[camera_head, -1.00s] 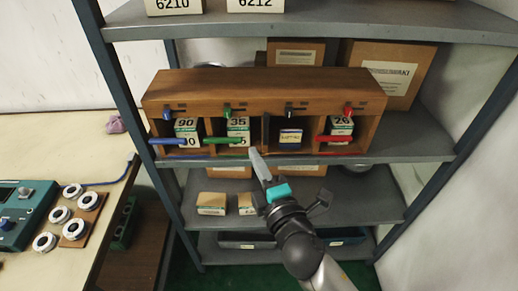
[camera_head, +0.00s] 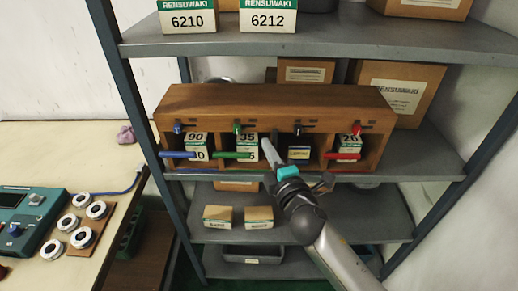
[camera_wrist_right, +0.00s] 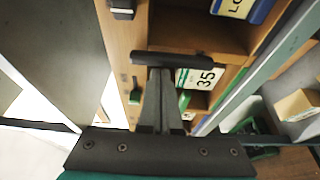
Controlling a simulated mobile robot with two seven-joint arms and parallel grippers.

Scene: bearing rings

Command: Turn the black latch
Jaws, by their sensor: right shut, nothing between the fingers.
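The wooden cabinet (camera_head: 270,98) on the middle shelf has several compartments with coloured latches. The black latch's pivot (camera_head: 298,129) is above the third compartment, which holds a blue-labelled box (camera_head: 298,153). Its black bar (camera_head: 274,141) stands upright at that compartment's left side; it also shows in the right wrist view (camera_wrist_right: 172,58). My right gripper (camera_head: 267,147) is shut and empty, its tips close to the bar; I cannot tell whether they touch. Its fingers show in the wrist view (camera_wrist_right: 160,80). My left gripper is out of view.
The blue (camera_head: 178,155), green (camera_head: 234,155) and red (camera_head: 342,156) bars lie across their compartments. Cartons (camera_head: 400,92) stand behind the cabinet; small boxes (camera_head: 218,215) sit on the shelf below. A bench with a device (camera_head: 30,212) is at left.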

